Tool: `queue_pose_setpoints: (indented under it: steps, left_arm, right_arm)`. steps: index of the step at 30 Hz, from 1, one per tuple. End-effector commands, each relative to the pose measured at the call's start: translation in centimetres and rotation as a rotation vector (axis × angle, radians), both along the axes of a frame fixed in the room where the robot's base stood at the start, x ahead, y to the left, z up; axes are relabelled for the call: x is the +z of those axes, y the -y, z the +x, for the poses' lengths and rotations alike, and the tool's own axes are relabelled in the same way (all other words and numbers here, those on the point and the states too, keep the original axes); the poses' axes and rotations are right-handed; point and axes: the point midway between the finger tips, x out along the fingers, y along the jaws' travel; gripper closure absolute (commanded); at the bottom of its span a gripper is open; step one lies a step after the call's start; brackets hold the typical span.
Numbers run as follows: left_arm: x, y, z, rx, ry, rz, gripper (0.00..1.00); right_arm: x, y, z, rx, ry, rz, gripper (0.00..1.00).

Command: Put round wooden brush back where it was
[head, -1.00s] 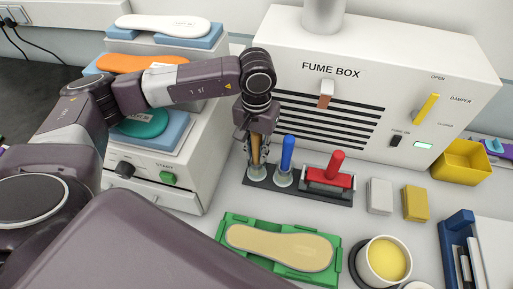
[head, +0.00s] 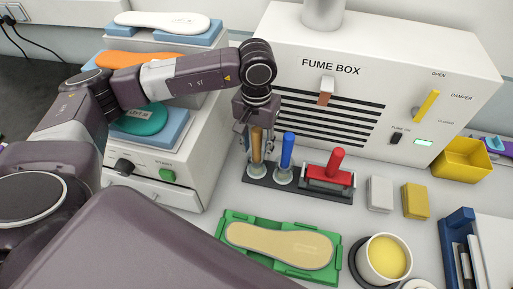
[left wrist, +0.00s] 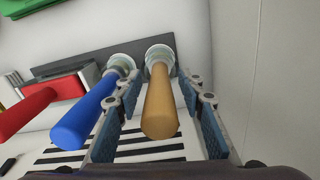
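The round wooden brush (head: 256,150) stands upright in the leftmost place of the dark holder (head: 312,196), its handle up. In the left wrist view the wooden handle (left wrist: 160,108) lies between my left fingers, with a gap on either side. My left gripper (head: 250,130) is open and sits above and around the top of the handle, pointing down. The blue-handled brush (head: 287,152) stands beside it, close to one finger in the left wrist view. My right gripper is not in view.
A red-handled tool (head: 332,170) sits at the holder's right end. The fume box (head: 370,75) stands close behind. A grinding machine (head: 190,150) is at left. A green tray (head: 226,222) with a tan insole (head: 280,245) lies in front.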

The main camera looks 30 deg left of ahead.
Motion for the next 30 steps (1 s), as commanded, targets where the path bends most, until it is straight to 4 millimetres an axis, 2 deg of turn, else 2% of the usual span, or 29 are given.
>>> queue_pose_setpoints:
  steps: [1,6,12,15,21,30]
  left_arm:
    - [0.6,0.0,0.2,-0.001,0.008,-0.001,0.64]
    - [4.3,0.0,0.2,-0.001,0.009,-0.001,0.64]
    - [8.3,0.0,0.1,-0.001,0.006,0.001,0.64]
    - [9.7,0.0,0.1,0.0,0.004,-0.001,0.64]
    - [10.8,0.0,0.0,-0.002,0.001,0.001,0.64]
    - [10.9,0.0,0.0,-0.001,0.0,0.001,0.64]
  right_arm:
    - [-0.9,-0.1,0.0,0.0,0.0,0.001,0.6]
    - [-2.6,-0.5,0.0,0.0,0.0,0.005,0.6]
    - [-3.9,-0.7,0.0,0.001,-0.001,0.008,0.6]
    - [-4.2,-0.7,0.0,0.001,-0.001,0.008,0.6]
    - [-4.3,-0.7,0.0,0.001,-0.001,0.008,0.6]
    - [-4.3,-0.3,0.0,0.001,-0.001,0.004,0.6]
